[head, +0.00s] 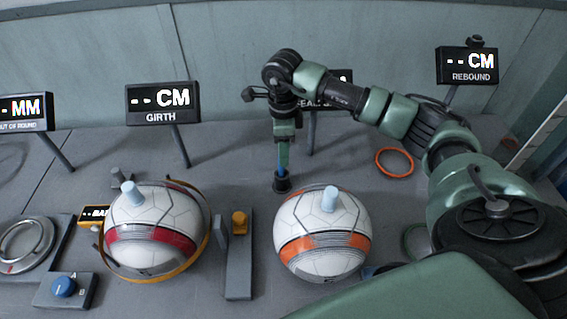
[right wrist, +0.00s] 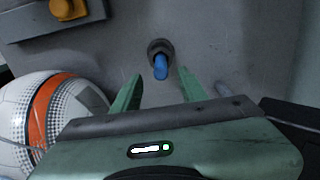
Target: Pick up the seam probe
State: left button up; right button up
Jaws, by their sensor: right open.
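The seam probe shows as a blue shaft (head: 282,170) standing upright in a small dark round holder (head: 282,185) on the grey bench. My right gripper (head: 283,152) points down directly over it. In the right wrist view the blue probe (right wrist: 160,66) stands in its holder between the tips of my open green fingers (right wrist: 160,76). I cannot tell whether either finger touches it. The probe's upper part is hidden by the gripper in the head view. My left gripper is not in view.
An orange-striped ball (head: 322,250) sits close in front of the holder. A red-striped ball (head: 150,240) with a yellow hoop sits further left. A grey stand with a yellow block (head: 239,222) is between them. An orange ring (head: 394,162) lies to the right. Sign displays (head: 162,104) line the back.

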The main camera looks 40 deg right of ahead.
aim_at(282, 171)
jog(key=shift+s+a+f, duration=0.1)
jog(key=shift+f, duration=0.35)
jog(key=f, duration=0.1)
jog(key=f+p, duration=0.1)
jog(key=f, duration=0.2)
jog(key=shift+w+f, duration=0.3)
jog(key=shift+f, duration=0.1)
grip_shut()
